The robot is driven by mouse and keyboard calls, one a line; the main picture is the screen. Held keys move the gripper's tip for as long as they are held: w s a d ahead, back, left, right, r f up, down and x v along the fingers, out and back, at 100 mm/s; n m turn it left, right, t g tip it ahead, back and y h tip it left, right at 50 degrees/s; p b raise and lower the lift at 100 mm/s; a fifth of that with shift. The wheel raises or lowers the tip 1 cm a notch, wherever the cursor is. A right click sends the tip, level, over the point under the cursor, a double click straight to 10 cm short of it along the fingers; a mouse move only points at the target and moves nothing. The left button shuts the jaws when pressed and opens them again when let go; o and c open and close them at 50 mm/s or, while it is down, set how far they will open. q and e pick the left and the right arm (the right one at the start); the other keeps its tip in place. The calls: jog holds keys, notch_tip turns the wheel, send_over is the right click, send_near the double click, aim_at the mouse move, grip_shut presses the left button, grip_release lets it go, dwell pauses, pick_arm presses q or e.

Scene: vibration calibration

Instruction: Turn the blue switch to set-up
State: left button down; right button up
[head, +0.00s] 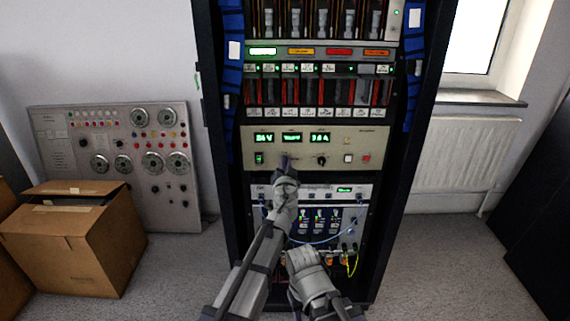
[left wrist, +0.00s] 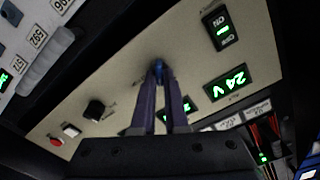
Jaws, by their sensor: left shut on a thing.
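The blue switch (left wrist: 158,64) sits on the beige front panel (head: 350,134) of the rack. In the left wrist view it shows as a small blue knob at the fingertips. My left gripper (head: 286,161) reaches up to the lower middle of this panel. In the left wrist view its two dark fingers (left wrist: 160,80) converge and are shut on the switch. The fingers hide part of the switch, and its label and setting cannot be read. In the head view the gripper covers the switch.
Close to the switch are a green-lit rocker switch (head: 259,158), a black knob (head: 322,161), a white button (head: 348,157) and a red button (head: 366,158). Cables (head: 325,240) hang below. A cardboard box (head: 60,250) and a grey panel (head: 165,190) stand left.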

pick_arm(q)
jog(key=m, duration=1.1)
jog(key=shift+d+f+b, duration=0.2)
jog(key=shift+f+b, duration=0.1)
pick_arm(e)
jog(key=shift+f, duration=0.3)
pick_arm(q)
jog(key=shift+m, duration=0.5)
jog(key=c, duration=0.9)
grip_release()
jog(key=shift+c, duration=0.2)
jog(key=s, duration=0.7)
jog(key=shift+s, duration=0.4)
pick_arm(e)
jog(key=shift+s+d, duration=0.7)
jog(key=shift+s, duration=0.15)
